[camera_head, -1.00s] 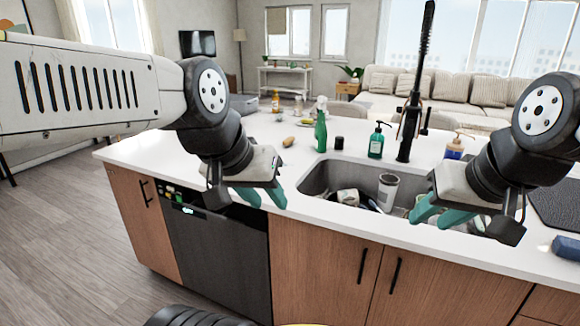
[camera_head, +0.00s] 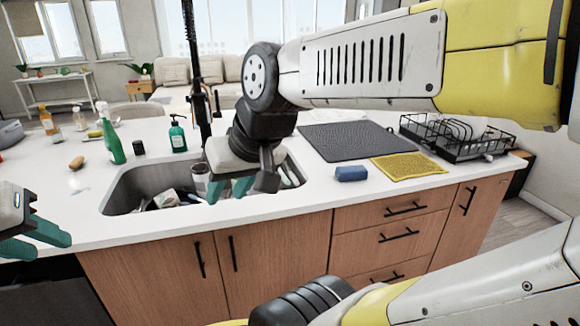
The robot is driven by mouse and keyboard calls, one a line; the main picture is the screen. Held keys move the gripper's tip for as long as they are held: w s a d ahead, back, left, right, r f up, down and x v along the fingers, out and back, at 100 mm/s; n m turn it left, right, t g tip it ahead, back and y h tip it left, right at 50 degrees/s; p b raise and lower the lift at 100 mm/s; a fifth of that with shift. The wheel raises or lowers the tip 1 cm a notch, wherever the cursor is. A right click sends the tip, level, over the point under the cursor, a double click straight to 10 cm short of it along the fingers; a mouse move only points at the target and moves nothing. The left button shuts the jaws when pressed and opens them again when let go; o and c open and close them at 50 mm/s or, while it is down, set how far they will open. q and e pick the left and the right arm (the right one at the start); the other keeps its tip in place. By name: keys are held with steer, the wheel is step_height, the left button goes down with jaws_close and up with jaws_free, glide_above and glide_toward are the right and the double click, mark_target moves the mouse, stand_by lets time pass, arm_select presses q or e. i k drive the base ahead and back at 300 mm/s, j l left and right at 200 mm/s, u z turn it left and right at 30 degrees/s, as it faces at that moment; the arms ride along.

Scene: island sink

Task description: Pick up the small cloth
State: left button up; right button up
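A small yellow cloth (camera_head: 408,166) lies flat on the white counter, right of the sink and in front of the dark drying mat. My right gripper (camera_head: 230,190) is above the right part of the sink, left of the cloth and well apart from it. Its teal fingers are spread and nothing is between them. My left gripper (camera_head: 34,240) is at the left edge of the view, near the counter's front edge, far from the cloth. Its fingers are apart and hold nothing visible.
A blue sponge (camera_head: 351,174) lies just left of the cloth. A dark mat (camera_head: 350,142) lies behind, with a black dish rack (camera_head: 455,137) to the right. The sink (camera_head: 125,193) holds several items. A soap bottle (camera_head: 178,135) and black faucet (camera_head: 204,115) stand behind it.

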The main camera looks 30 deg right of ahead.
mark_target(343, 174)
steer(key=z, duration=1.65)
steer(key=i+l, duration=1)
steer(key=i+j+u, duration=0.05)
steer(key=i, duration=0.05)
